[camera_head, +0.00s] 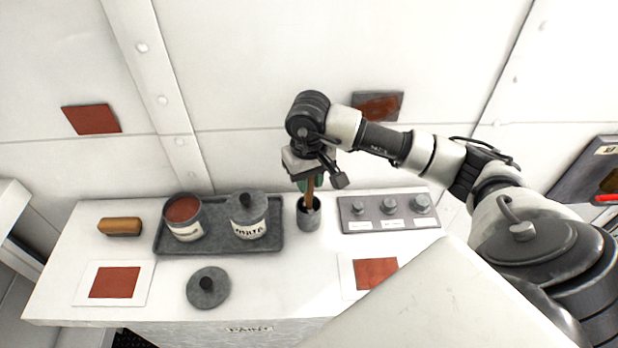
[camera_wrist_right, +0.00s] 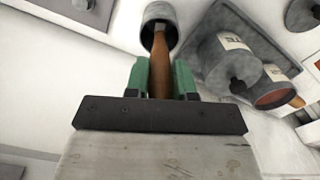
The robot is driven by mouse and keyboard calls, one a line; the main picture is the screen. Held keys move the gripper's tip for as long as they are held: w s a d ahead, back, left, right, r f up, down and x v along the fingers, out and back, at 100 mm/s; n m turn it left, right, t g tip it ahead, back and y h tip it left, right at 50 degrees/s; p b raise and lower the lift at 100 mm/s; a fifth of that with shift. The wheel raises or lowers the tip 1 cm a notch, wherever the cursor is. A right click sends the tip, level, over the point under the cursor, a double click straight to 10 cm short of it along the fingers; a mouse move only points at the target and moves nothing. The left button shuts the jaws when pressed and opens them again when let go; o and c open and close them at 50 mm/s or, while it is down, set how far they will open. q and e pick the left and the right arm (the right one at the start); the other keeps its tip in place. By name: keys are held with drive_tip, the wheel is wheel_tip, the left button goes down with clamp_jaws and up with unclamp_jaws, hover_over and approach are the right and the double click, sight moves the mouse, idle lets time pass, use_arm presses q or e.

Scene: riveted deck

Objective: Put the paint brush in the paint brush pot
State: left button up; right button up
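The paint brush (camera_head: 310,190) has a brown wooden handle and points down from my right gripper (camera_head: 309,182). Its lower end is inside the mouth of the grey paint brush pot (camera_head: 309,219), which stands on the white table right of the tray. In the right wrist view, the green fingers of the gripper (camera_wrist_right: 163,78) are shut on the handle of the brush (camera_wrist_right: 160,62). The far end of the brush passes into the opening of the pot (camera_wrist_right: 159,14); the bristles are hidden. My left gripper is not in view.
A dark tray (camera_head: 160,243) holds an open paint can (camera_head: 186,228) and a lidded can (camera_head: 248,228). A grey panel with knobs (camera_head: 364,226) lies right of the pot. A loose lid (camera_head: 208,287), colour cards (camera_head: 116,296) and a brown block (camera_head: 120,226) lie around.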

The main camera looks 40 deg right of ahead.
drive_tip(key=o, duration=0.5)
drive_tip(key=shift+c, duration=0.2)
wheel_tip(320, 180, up, 11)
drive_tip(key=b, duration=0.2)
drive_tip(key=shift+b, duration=0.35)
drive_tip(key=shift+r, duration=0.7)
